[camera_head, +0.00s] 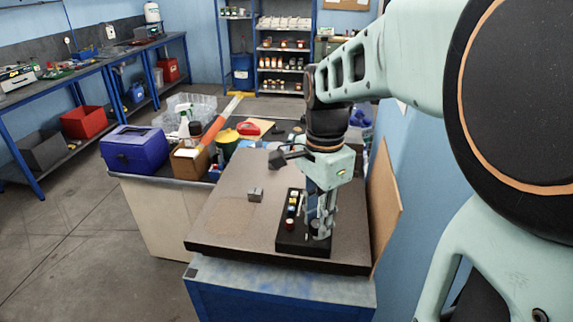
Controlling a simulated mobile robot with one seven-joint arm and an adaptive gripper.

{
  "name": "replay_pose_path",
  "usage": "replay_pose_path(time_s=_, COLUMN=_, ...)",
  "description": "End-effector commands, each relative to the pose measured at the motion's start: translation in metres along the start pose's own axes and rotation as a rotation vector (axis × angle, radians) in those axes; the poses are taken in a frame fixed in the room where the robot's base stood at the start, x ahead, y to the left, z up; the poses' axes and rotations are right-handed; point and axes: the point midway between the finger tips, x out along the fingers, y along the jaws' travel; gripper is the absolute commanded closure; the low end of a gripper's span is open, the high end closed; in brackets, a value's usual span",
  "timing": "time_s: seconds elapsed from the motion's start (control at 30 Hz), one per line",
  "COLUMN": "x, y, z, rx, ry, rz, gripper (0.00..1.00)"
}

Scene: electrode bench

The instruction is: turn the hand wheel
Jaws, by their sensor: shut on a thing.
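My gripper (318,226) points down over a black panel (303,249) that lies on the brown bench top. The gripper is shut at the right side of this panel, on something low that its fingers mostly hide. I cannot make out the hand wheel; the grip is where a wheel could be hidden. On the left part of the panel are a row of small coloured parts, white, yellow and blue, and a dark red knob (290,224) just left of the fingers.
A small grey metal block (255,194) sits on the bench top (222,228) left of the panel. Behind are a blue box (135,150), a spray bottle (184,127) and clutter. A brown board (384,205) stands along the right edge. The bench's front left is clear.

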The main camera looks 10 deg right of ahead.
Motion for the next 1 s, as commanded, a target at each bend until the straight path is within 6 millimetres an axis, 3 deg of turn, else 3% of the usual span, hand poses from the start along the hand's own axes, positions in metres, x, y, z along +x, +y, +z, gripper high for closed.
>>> replay_pose_path(time_s=0.07, x=-0.001, y=-0.001, z=-0.001, rx=0.000, ry=0.002, rz=-0.004, gripper=0.99)
replay_pose_path(time_s=0.1, x=-0.001, y=-0.001, z=-0.001, rx=0.000, ry=0.002, rz=-0.004, gripper=0.73)
replay_pose_path(time_s=0.23, x=-0.001, y=-0.001, z=0.000, rx=-0.001, ry=0.001, rz=-0.003, gripper=0.59)
replay_pose_path(time_s=0.63, x=-0.008, y=-0.001, z=0.000, rx=-0.001, ry=0.001, rz=-0.003, gripper=0.58)
replay_pose_path(time_s=1.0, x=-0.082, y=-0.001, z=-0.001, rx=-0.001, ry=0.002, rz=-0.005, gripper=0.58)
